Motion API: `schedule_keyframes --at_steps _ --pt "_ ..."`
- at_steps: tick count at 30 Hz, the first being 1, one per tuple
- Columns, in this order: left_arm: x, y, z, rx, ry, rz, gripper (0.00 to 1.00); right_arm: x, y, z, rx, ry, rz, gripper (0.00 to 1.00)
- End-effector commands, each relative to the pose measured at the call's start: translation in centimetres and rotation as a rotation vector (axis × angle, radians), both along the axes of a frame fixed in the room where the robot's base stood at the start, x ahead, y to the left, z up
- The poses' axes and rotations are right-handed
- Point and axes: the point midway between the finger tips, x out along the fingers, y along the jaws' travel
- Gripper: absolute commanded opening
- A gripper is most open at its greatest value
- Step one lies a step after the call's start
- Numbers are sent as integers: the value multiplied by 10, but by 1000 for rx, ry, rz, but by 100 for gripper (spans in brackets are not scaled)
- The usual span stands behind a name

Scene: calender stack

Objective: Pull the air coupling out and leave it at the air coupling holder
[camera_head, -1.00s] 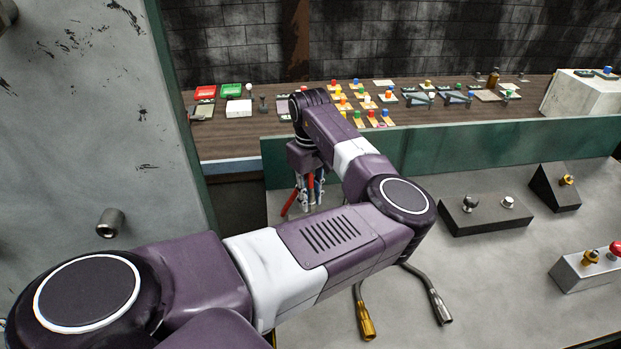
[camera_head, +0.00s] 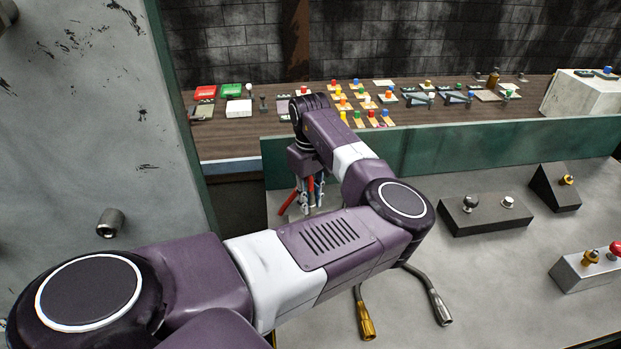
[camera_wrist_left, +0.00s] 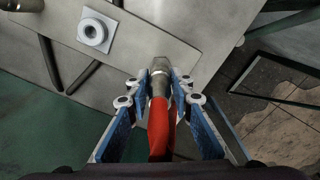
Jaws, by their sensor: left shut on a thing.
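My left gripper (camera_head: 308,193) points down near the front of the green ledge in the head view, partly hidden by its own wrist. In the left wrist view its blue-sided fingers (camera_wrist_left: 163,88) are shut on the air coupling (camera_wrist_left: 159,128), a red body with a grey metal tip. The tip points away from the gripper, over a grey plate. A pale square fitting with a round socket (camera_wrist_left: 95,32) lies up and left of the tip, apart from it. I cannot tell whether this is the air coupling holder. My right gripper is not in view.
The green ledge (camera_head: 470,147) runs behind the gripper. A dark box with two knobs (camera_head: 487,214) and a grey box with a red button (camera_head: 588,272) stand on the right. A tall grey panel (camera_head: 90,150) stands at left.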

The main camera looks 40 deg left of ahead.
Motion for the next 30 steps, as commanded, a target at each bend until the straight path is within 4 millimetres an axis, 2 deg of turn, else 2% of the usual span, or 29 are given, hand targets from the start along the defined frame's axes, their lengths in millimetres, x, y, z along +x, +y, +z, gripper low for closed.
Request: schedule_keyframes --at_steps 27,28,30 --pt "0 0 -18 0 0 0 0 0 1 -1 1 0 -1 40" --pt "0 0 -18 0 0 0 22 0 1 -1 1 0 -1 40" --pt "0 0 -18 0 0 0 30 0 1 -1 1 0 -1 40"
